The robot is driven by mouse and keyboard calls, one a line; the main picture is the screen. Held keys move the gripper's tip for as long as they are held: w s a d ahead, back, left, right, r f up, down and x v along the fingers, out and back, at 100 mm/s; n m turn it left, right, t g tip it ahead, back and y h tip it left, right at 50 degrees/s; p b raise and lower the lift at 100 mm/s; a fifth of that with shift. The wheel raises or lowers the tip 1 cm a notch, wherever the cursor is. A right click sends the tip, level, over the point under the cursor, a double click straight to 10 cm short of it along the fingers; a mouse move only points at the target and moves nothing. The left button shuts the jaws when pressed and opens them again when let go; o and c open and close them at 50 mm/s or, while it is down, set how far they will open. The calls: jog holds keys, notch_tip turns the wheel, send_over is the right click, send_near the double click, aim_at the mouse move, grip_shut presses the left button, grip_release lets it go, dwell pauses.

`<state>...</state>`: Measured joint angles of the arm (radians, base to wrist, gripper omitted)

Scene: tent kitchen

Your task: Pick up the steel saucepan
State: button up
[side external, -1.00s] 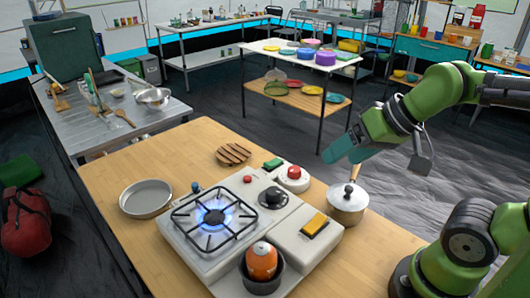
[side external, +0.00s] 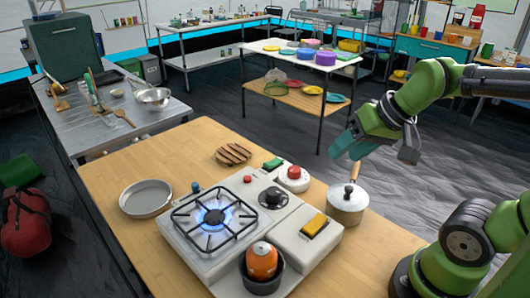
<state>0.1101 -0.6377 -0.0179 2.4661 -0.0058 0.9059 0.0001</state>
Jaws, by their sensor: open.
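The steel saucepan (side external: 347,204) stands upright at the right edge of the wooden table, just right of the stove. It has a lid with a black knob, and its wooden handle points up and away toward the back. My gripper (side external: 344,147) is open and empty, above and behind the saucepan near the end of the handle. Its teal fingers point down and left. I cannot tell the exact gap between the fingers and the handle.
A stove (side external: 240,225) with a lit blue flame stands left of the saucepan. An orange canister (side external: 261,262) sits in a black holder at its front. A shallow grey pan (side external: 147,198) and a wooden trivet (side external: 233,154) lie on the table (side external: 130,240). The table's front left is clear.

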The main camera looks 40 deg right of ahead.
jog(key=w+d+f+m+g, duration=0.2)
jog(key=d+m, duration=0.1)
jog(key=d, duration=0.5)
jog(key=m+g, duration=0.2)
jog(key=m, duration=0.3)
send_near(355, 173)
jog(key=x, duration=0.5)
jog(key=shift+s+a, duration=0.15)
jog(key=shift+a, duration=0.05)
jog(key=shift+d+x, duration=0.2)
jog(key=shift+x, duration=2.85)
jog(key=shift+c, duration=0.3)
grip_shut()
jog(key=shift+r, duration=0.1)
